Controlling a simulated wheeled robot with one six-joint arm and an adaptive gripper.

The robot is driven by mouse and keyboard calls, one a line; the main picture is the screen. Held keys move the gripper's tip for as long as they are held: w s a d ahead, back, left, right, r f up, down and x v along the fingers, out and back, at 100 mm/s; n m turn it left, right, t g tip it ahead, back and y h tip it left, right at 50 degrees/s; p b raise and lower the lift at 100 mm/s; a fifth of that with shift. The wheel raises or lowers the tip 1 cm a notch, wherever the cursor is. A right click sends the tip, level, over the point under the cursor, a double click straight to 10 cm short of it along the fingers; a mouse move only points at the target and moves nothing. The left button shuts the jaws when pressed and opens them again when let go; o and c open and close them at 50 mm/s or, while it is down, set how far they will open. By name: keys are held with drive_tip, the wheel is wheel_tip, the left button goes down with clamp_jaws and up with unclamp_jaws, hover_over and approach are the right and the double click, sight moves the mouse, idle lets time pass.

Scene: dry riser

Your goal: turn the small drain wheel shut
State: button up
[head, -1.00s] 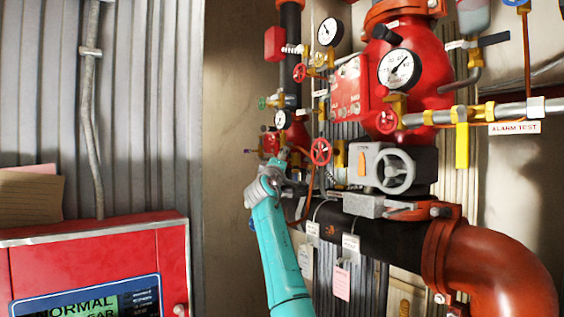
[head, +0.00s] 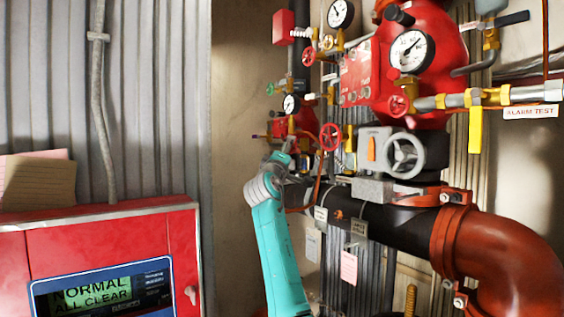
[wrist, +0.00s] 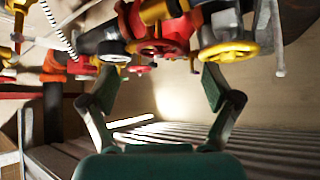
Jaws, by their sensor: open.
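Several small handwheels sit on the riser pipework; no label shows which one is the drain wheel. In the head view a small red wheel (head: 330,137) stands just right of and above the end of my teal arm. Other red wheels are higher, one at the upper left (head: 310,55) and one below the large gauge (head: 399,105). In the wrist view a red wheel (wrist: 157,48) and a yellow wheel (wrist: 230,52) are ahead, near the top. My gripper (wrist: 150,95) is open, its fingers spread and empty, below these wheels. Its fingertips are hard to make out in the head view.
A larger grey handwheel (head: 405,155) is on the main valve, above a black pipe and an orange elbow (head: 510,250). Paper tags (head: 348,268) hang below the pipe. A red alarm panel (head: 110,240) reading "NORMAL ALL CLEAR" fills the lower left.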

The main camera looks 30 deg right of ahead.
drive_tip(key=shift+v, duration=2.9)
